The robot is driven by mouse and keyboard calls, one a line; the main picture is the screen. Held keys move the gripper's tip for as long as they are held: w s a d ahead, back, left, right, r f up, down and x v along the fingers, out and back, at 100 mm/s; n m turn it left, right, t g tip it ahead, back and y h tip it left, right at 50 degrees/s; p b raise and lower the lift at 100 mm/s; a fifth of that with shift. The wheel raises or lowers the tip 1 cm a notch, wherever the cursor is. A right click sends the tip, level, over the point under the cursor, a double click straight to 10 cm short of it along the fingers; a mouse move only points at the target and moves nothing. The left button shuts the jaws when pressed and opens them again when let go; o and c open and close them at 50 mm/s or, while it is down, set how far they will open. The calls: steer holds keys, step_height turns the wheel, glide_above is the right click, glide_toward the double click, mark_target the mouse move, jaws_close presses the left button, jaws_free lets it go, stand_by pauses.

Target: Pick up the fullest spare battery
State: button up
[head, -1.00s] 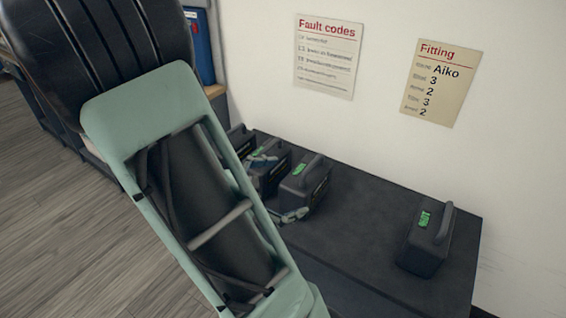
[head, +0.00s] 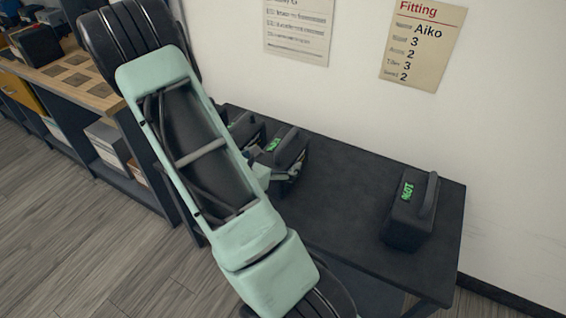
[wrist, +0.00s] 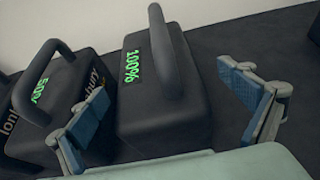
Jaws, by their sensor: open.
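A dark battery (wrist: 165,115) with a raised handle and a green display reading 100% stands in the middle of the wrist view. My gripper (wrist: 163,82) is open, its blue-padded fingers on either side of this battery, with gaps showing. Another battery (wrist: 35,135) stands to its left; its green display seems to read 50%. In the head view, my gripper (head: 274,174) is partly hidden behind my arm, at the front battery (head: 290,150) of the left group. A further battery (head: 245,131) is partly covered by my arm. A separate battery (head: 408,215) stands at right, its display apparently 10%.
The batteries stand on a dark table (head: 345,190) against a white wall. The table is bare between the left group and the right battery. A shelf unit (head: 75,90) with boxes stands at left. Two paper notices hang above.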

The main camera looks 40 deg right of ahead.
mark_target(282, 153)
steer(key=x, duration=0.5)
steer(key=shift+w+d+f+b, duration=0.1)
steer(key=shift+w+d+b, duration=0.1)
steer(key=shift+w+b, duration=0.2)
steer(key=shift+c, duration=0.4)
steer(key=shift+s+a, duration=0.1)
steer(key=c, duration=2)
steer(key=shift+c, duration=0.3)
